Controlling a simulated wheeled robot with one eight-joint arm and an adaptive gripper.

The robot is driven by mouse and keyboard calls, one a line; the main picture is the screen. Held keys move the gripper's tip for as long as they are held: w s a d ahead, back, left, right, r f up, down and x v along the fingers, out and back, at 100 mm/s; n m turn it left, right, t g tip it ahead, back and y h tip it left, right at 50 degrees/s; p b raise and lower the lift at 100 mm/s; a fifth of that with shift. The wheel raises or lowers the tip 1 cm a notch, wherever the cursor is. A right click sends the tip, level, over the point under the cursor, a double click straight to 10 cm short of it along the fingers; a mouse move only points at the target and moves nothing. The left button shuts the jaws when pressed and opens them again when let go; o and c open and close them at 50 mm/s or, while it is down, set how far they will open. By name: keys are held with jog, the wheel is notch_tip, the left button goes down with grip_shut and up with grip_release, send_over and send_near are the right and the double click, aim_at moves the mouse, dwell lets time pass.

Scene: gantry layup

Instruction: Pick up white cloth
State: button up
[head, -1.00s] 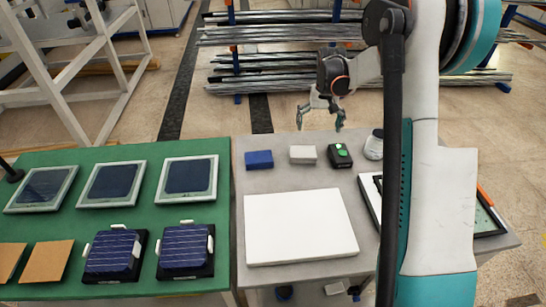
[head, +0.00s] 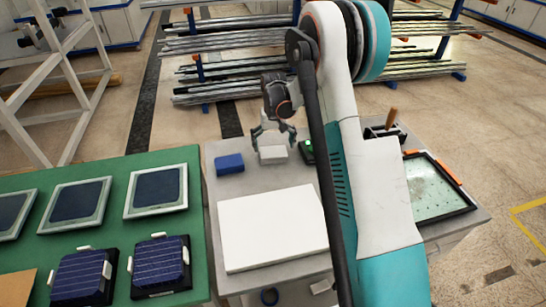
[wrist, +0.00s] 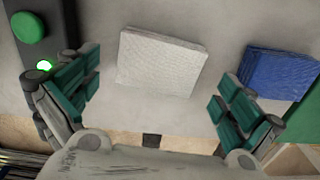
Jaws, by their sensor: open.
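The white cloth (head: 273,155) is a small folded block on the grey table, to the right of a blue folded cloth. In the wrist view the white cloth (wrist: 161,61) lies flat between and beyond the fingertips, with a quilted top. My gripper (head: 271,140) is just behind and above the white cloth in the head view. In the wrist view my gripper (wrist: 158,95) has its teal-padded fingers wide apart, with nothing between the pads. The fingers do not appear to touch the cloth.
A blue cloth (head: 230,163) is to the left; it also shows in the wrist view (wrist: 280,75). A black device with a green button (head: 307,147) is to the right, partly hidden by my arm. A large white slab (head: 272,228) lies in front. A green table (head: 110,232) holds panels.

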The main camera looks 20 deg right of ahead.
aim_at(273, 151)
jog(key=f, duration=0.1)
jog(key=f+b, duration=0.1)
jog(key=f, duration=0.2)
jog(key=shift+w+f, duration=0.15)
jog(key=shift+w, duration=0.1)
jog(key=c, duration=0.9)
jog(key=shift+o, duration=0.2)
jog(key=shift+r, duration=0.2)
notch_tip(273, 151, up, 20)
jog(key=p, duration=0.5)
jog(key=shift+f, duration=0.1)
